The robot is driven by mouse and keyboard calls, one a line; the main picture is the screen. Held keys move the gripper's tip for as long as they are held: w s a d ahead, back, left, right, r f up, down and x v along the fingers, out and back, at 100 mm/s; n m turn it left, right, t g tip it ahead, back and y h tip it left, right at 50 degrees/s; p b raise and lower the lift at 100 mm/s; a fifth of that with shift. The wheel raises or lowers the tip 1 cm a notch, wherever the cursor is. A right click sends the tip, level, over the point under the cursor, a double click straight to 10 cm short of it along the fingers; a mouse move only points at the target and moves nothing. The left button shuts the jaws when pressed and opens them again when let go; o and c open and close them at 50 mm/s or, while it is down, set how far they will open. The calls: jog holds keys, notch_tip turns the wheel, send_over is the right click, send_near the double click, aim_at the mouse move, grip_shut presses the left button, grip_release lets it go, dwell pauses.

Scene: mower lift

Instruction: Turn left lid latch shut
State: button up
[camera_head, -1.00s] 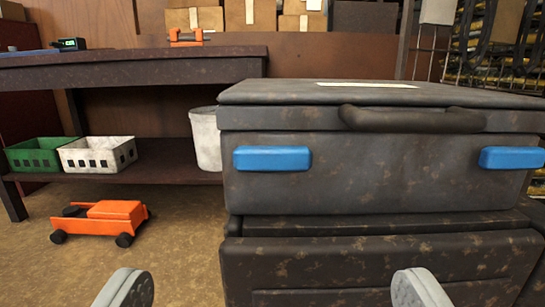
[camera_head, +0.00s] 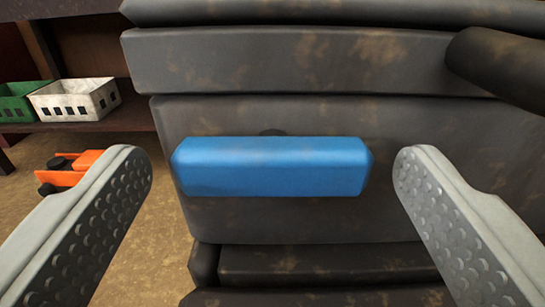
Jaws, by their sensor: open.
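The left lid latch (camera_head: 270,167) is a blue bar on the front of a dark, worn chest (camera_head: 330,225). It lies level, just below the seam of the closed lid (camera_head: 290,62). My gripper (camera_head: 272,172) is open, with one grey finger off each end of the latch. The fingers do not appear to touch it. A dark round pivot shows just above the middle of the latch. The right latch is out of view.
The dark lid handle (camera_head: 500,65) juts out at the upper right. At the left, a white basket (camera_head: 75,98) and a green basket (camera_head: 18,102) sit on a low shelf. An orange mower (camera_head: 85,165) stands on the floor, partly behind my left finger.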

jog(key=c, duration=1)
jog(key=shift+n, duration=0.4)
jog(key=n, duration=0.3)
jog(key=shift+n, duration=0.3)
jog(key=n, duration=0.4)
jog(key=shift+n, duration=0.3)
jog(key=n, duration=0.4)
jog(key=shift+n, duration=0.3)
jog(key=n, duration=0.4)
jog(key=shift+n, duration=0.3)
